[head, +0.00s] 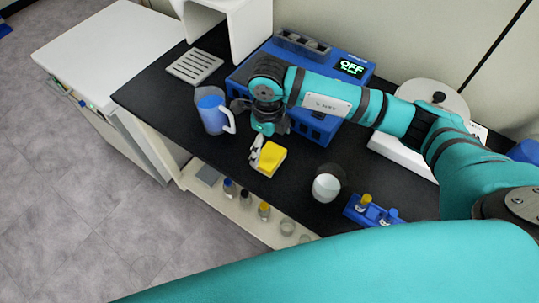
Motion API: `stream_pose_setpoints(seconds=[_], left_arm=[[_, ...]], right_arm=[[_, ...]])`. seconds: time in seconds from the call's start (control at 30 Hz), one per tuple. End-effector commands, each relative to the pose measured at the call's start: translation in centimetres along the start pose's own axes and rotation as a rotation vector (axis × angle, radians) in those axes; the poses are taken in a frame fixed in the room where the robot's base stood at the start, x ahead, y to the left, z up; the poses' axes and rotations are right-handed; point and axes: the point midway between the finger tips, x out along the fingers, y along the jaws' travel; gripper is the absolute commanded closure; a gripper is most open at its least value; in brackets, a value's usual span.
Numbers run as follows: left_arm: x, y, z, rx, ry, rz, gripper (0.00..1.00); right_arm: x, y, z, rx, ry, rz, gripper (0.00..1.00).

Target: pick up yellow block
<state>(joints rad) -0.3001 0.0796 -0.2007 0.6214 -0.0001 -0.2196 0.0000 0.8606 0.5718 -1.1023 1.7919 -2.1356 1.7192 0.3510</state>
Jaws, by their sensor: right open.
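The yellow block (271,160) lies on the black bench top, near its front edge. My right arm reaches in from the right, and my right gripper (259,154) hangs just beside the block at its upper left. The fingers are open, with pale fingertips close to the block's left side. I cannot tell whether they touch it. My left gripper is not in view.
A blue jug (211,112) stands left of the gripper. A white-filled beaker (326,186) and a blue vial rack (371,210) stand to the right. Several bottles sit on the shelf below.

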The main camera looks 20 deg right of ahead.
Motion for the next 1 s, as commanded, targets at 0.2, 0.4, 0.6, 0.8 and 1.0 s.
stream_pose_setpoints(seconds=[0.2, 0.4, 0.6, 0.8, 1.0], left_arm=[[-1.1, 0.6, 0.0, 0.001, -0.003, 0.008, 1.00], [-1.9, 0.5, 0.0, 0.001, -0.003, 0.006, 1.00], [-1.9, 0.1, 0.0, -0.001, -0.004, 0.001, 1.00], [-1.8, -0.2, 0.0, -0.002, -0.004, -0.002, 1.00], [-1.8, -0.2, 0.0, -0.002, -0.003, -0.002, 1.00]], right_arm=[[1.8, 0.2, -0.4, -0.001, 0.005, 0.002, 0.00], [4.7, 0.3, -0.5, -0.001, 0.001, 0.002, 0.00], [5.5, 0.3, -0.5, -0.002, -0.001, 0.001, 0.00], [5.5, 0.3, -0.5, -0.001, -0.001, 0.001, 0.10], [5.4, 0.3, -0.5, -0.001, -0.001, 0.001, 0.37]])
